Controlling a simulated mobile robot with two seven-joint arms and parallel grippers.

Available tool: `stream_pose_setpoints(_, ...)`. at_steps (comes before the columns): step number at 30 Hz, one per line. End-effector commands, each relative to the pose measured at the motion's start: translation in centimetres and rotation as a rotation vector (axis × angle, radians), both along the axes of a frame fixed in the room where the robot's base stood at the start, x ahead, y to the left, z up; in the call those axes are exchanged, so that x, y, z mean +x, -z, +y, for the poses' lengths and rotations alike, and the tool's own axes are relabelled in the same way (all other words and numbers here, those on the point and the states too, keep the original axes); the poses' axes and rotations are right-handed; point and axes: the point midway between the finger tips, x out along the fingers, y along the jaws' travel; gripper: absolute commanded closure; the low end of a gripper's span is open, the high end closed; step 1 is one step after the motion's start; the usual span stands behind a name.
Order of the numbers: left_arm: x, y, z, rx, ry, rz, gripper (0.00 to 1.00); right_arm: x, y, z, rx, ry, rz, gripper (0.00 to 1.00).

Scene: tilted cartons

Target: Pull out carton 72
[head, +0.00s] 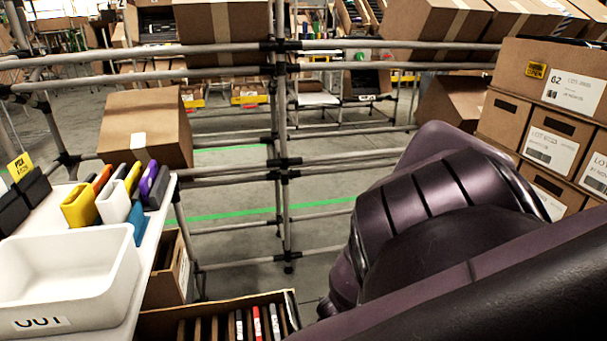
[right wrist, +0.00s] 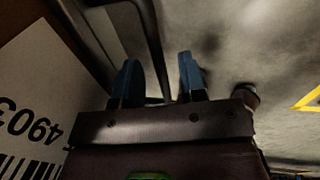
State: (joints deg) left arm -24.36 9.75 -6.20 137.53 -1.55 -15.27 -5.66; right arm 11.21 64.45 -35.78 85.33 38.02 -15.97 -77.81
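Several cartons are stacked at the right of the head view. I cannot read 72 on any carton. In the right wrist view my right gripper (right wrist: 157,68) has its two blue fingers apart, with nothing held between them. A carton face (right wrist: 25,50) with a large barcode label is close by on the left of the fingers. My left gripper is out of view.
A pipe rack (head: 280,140) spans the middle and holds tilted cartons (head: 145,125). A white table with a white bin (head: 70,260) and coloured upright items stands at left. An open carton (head: 160,322) with files is below. My right arm covers the lower right.

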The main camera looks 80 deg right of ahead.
Motion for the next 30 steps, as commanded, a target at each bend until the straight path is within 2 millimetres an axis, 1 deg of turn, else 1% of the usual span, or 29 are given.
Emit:
stream_pose_setpoints(5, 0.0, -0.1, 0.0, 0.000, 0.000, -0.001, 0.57, 0.1, -0.1, 0.0, 0.000, 0.000, -0.002, 0.62)
stream_pose_setpoints(8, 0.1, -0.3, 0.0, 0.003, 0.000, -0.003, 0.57, 0.1, -0.8, -0.1, 0.000, -0.001, -0.005, 0.62)
stream_pose_setpoints(11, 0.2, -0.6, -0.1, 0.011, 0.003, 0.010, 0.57, 0.0, -2.1, -0.2, -0.001, -0.001, -0.008, 0.62)
stream_pose_setpoints(18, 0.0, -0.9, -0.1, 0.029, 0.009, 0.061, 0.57, -0.5, -6.6, -0.5, -0.001, -0.003, -0.012, 0.62)
stream_pose_setpoints(21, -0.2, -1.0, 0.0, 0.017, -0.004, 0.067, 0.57, -0.9, -8.2, -0.6, 0.000, -0.002, -0.011, 0.62)
stream_pose_setpoints(25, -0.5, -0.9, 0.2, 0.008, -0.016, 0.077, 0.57, -1.4, -9.7, -0.7, -0.001, -0.002, -0.007, 0.62)
stream_pose_setpoints(30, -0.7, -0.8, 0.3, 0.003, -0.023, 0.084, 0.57, -1.7, -10.6, -0.8, 0.000, -0.001, -0.003, 0.62)
